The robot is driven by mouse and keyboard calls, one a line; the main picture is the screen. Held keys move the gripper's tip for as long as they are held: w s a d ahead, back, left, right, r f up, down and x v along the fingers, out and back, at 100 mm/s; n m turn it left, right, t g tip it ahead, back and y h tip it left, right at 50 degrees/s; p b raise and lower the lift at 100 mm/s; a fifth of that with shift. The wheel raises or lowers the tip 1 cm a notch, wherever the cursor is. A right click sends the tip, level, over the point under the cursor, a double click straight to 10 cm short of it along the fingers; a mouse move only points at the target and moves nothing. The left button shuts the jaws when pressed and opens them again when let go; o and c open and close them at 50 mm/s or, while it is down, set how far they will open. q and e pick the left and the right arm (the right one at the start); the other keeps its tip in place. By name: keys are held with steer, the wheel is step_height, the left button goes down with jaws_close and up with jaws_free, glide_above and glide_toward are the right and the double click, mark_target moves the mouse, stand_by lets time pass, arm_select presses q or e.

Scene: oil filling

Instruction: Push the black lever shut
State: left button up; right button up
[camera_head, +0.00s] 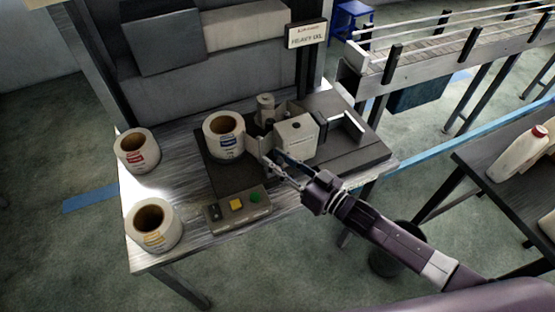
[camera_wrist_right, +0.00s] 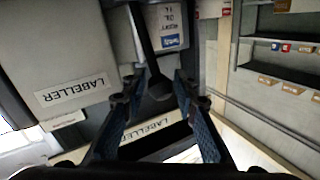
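The black lever (camera_wrist_right: 147,50) shows in the right wrist view as a dark bar with a rounded end, hanging between my gripper's fingertips in the picture. I cannot tell whether it touches them. In the head view the lever is hard to make out near the labeller (camera_head: 297,137), a pale box machine with a label roll (camera_head: 225,137) at its left. My right gripper (camera_head: 272,165) is at the front of the labeller. In the right wrist view the right gripper (camera_wrist_right: 158,88) has its two blue-grey fingers apart, and nothing is gripped. My left gripper is not in view.
The labeller stands on a metal table (camera_head: 165,192). Two more label rolls (camera_head: 137,150) (camera_head: 154,225) stand on its left side. A button box (camera_head: 237,207) sits in front. A conveyor (camera_head: 450,50) runs at the back right, and a dark table (camera_head: 500,165) with white bottles stands at right.

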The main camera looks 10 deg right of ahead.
jaws_close()
steer(key=shift+w+a+r, duration=0.25)
steer(key=shift+w+r, duration=0.3)
steer(key=shift+w, duration=0.3)
steer(key=shift+w+a, duration=0.2)
steer(key=shift+w, duration=0.3)
steer(key=shift+o, duration=2)
jaws_free()
steer(key=shift+s+f, duration=0.1)
steer(key=v, duration=0.8)
